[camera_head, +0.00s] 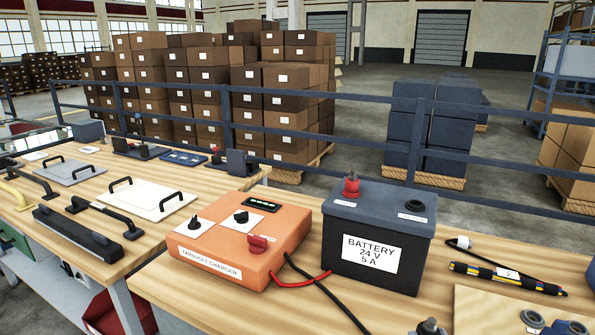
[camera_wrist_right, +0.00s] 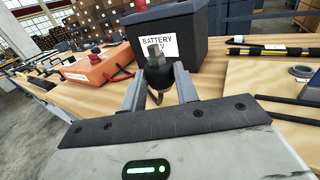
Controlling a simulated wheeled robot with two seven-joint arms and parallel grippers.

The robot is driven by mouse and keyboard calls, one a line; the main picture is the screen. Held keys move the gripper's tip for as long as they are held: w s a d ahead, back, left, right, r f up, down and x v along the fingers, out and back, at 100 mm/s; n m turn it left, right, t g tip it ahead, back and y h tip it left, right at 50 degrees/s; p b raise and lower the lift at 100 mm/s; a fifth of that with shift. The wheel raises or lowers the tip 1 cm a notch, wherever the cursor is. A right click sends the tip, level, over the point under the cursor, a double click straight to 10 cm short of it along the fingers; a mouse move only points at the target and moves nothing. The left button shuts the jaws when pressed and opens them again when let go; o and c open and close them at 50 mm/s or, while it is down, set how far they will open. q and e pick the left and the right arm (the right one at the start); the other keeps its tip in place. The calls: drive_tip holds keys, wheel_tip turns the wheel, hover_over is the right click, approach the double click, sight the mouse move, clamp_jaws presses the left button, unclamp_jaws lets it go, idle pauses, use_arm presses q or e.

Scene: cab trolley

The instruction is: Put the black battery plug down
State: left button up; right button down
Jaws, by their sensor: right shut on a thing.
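The black battery plug (camera_wrist_right: 158,74) is between the fingers of my right gripper (camera_wrist_right: 159,84), which is shut on it. Its grey tip points up in the right wrist view. A small dark top at the bottom edge of the head view looks like the same plug (camera_head: 428,327). It is in front of the battery (camera_head: 381,237); I cannot tell whether it touches the table. The battery's right terminal (camera_head: 415,206) is bare and dark. A red plug (camera_head: 351,187) is on its left terminal. The orange charger (camera_head: 242,240) stands to the left. My left gripper is out of view.
A black cable (camera_head: 338,308) and a red cable (camera_head: 300,283) come from the charger. A striped rod (camera_head: 508,278) lies right of the battery, beside a light board (camera_head: 480,312) with round dark parts. Bare wooden tabletop (camera_head: 385,310) shows before the battery. A railing runs behind.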

drive_tip(key=shift+a+r+h, duration=0.15)
drive_tip(key=shift+a+h, duration=0.05)
drive_tip(key=shift+h, duration=0.1)
drive_tip(key=shift+w+a+r, duration=0.1)
idle(0.3)
